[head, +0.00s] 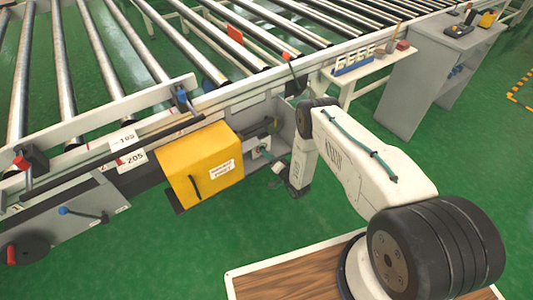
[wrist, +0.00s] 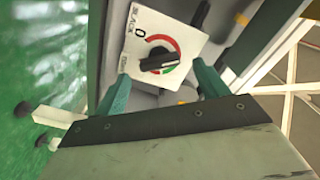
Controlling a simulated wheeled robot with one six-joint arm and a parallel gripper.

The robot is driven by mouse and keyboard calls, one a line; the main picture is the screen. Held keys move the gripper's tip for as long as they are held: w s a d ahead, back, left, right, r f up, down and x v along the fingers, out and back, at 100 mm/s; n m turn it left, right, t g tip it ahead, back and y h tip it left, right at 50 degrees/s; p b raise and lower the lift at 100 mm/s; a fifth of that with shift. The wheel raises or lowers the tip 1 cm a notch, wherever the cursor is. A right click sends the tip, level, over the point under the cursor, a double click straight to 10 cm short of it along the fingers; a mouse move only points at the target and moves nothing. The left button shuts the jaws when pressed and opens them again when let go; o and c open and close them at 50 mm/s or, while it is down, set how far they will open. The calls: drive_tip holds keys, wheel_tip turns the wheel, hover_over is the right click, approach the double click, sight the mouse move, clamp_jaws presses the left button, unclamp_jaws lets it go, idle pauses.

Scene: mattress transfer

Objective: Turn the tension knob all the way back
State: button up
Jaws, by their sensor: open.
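The tension knob (wrist: 158,63) is a black bar-shaped knob on a white dial plate (wrist: 142,28) in the wrist view. The plate has a red and green arc, a 0 and small lettering that seems to read SLACK. The knob's bar lies nearly level across the plate; I cannot tell which end is its pointer. My gripper (wrist: 161,74) is open, with one green finger to the left of the knob and one to the right, both apart from it. In the head view my gripper (head: 279,168) is by the recess right of the yellow box, and the knob is too small to make out.
The yellow box (head: 203,163) is mounted on the conveyor frame left of my gripper. Metal rollers (head: 120,50) lie above. A grey cabinet (head: 430,75) stands at the right. Green floor is open below.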

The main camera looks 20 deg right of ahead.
drive_tip(key=shift+x, duration=1.65)
drive_tip(key=c, duration=1)
